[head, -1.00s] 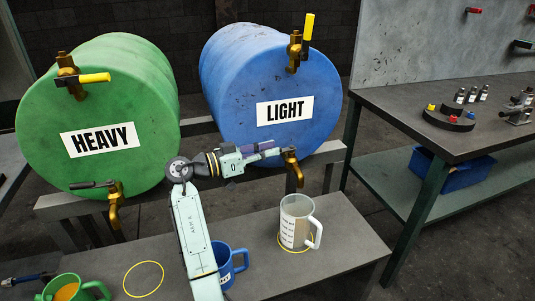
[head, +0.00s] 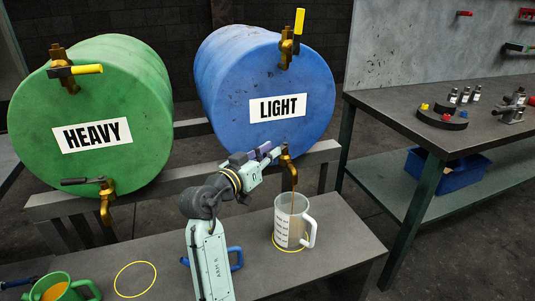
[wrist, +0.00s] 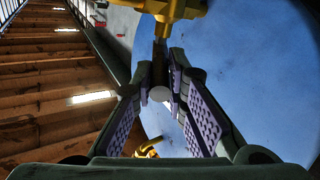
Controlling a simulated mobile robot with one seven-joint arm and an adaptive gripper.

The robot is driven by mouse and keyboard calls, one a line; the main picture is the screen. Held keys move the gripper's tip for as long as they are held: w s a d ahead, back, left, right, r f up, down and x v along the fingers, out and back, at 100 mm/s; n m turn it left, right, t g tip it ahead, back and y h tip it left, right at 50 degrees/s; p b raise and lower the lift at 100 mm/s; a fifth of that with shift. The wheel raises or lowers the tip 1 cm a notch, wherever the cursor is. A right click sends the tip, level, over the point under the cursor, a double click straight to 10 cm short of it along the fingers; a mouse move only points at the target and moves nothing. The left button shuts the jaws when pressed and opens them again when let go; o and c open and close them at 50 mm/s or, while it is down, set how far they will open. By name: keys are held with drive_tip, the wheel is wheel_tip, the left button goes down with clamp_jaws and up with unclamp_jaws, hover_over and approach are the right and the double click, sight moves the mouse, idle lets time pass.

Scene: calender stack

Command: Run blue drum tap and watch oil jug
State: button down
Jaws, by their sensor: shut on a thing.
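The blue drum (head: 232,95), labelled LIGHT, lies on a rack. Its lower brass tap (head: 288,162) has a thin brown stream of oil falling from the spout. The clear oil jug (head: 287,226) stands upright under it, on a yellow ring; the oil level inside is too small to read. My gripper (head: 265,153) is at this tap. In the wrist view my gripper's purple pads (wrist: 166,100) are shut on the tap's lever (wrist: 158,60), which is partly hidden between them.
A green drum (head: 85,95) labelled HEAVY stands at left. A green jug (head: 58,288) with orange content and an empty yellow ring (head: 135,279) are on the bench. My arm mostly hides a blue jug (head: 237,258). A workbench (head: 400,97) stands at right.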

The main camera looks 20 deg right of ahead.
idle(0.3)
drive_tip(key=c, duration=1.6)
unclamp_jaws()
drive_tip(key=v, duration=1.2)
drive_tip(key=shift+s, duration=0.1)
idle(4.4)
